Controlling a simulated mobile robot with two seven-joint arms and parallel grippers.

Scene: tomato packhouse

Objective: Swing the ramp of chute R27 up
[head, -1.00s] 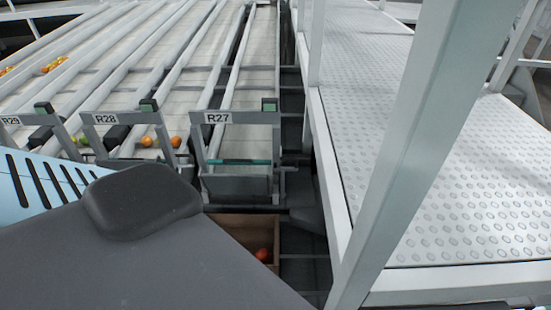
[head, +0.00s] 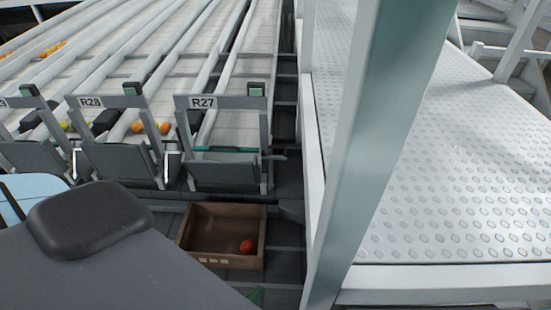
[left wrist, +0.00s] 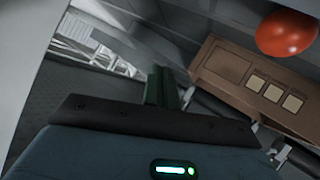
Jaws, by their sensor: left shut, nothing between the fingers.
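Chute R27 carries its label (head: 203,102) on a grey frame in the head view. Its ramp (head: 224,173) is a grey panel at the chute's near end, below a teal strip; its exact tilt is hard to tell. The ramp is not clear in the wrist view. My right gripper is not in view.
A brown crate (head: 191,229) holding a red tomato (head: 247,246) stands below R27; the crate (left wrist: 232,73) and tomato (left wrist: 287,35) also show in the wrist view. Chute R28 (head: 117,160) is to the left. A post (head: 375,130) and studded walkway (head: 440,220) bound the right.

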